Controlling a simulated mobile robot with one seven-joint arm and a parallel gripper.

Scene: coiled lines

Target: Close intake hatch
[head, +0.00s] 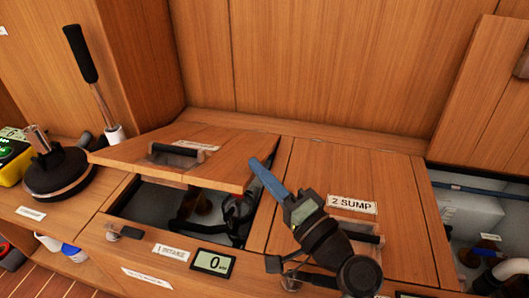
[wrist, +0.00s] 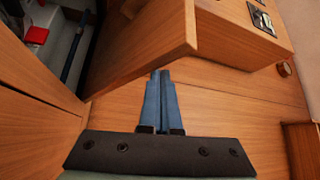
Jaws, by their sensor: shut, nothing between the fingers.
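The intake hatch (head: 180,152) is a wooden lid with a dark handle (head: 178,150), tilted partly open in the head view. Below it is a dark compartment (head: 150,200) with hoses and fittings, behind the intake label (head: 171,252). My gripper (head: 256,164) has its blue fingers together, with tips at the lid's right edge. In the wrist view my gripper (wrist: 161,74) is shut and empty, its tips close to the edge of a wooden panel (wrist: 150,50), probably this lid. I cannot tell whether they touch.
The sump hatch (head: 345,185) lies closed to the right. Further right, another compartment (head: 480,215) is open, its lid (head: 485,90) raised. A black-handled lever (head: 90,70) stands at the left beside a round dark base (head: 57,175). A small display (head: 213,262) sits on the front panel.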

